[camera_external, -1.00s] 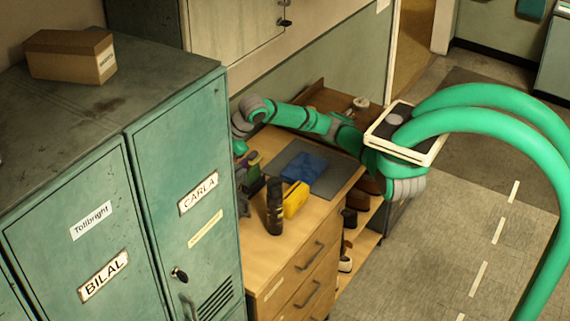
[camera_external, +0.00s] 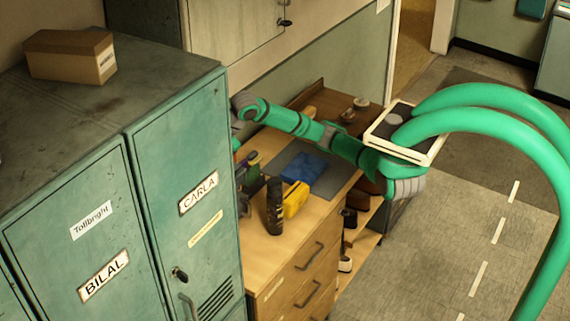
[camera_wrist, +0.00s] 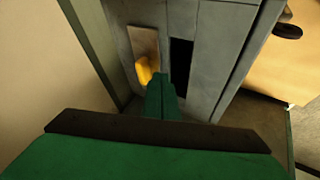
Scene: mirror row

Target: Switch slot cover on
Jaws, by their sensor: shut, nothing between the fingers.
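In the wrist view a grey metal housing (camera_wrist: 205,45) carries a tan plate (camera_wrist: 143,38) with a yellow knob or lever (camera_wrist: 143,71) low on it. To the plate's right is a dark upright slot (camera_wrist: 180,62). I cannot tell which part is the slot cover. My gripper (camera_wrist: 161,80) is shut and empty, its green fingertips close to the right of the yellow part; I cannot tell whether they touch. In the external view my arm reaches left across the desk, and the gripper is mostly hidden by the green locker (camera_external: 185,170).
A wooden desk (camera_external: 262,260) holds a blue cloth-like item (camera_external: 304,167), a yellow item (camera_external: 295,199) and a black cylinder (camera_external: 274,205). A cardboard box (camera_external: 70,57) sits on the lockers. The floor at right is clear.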

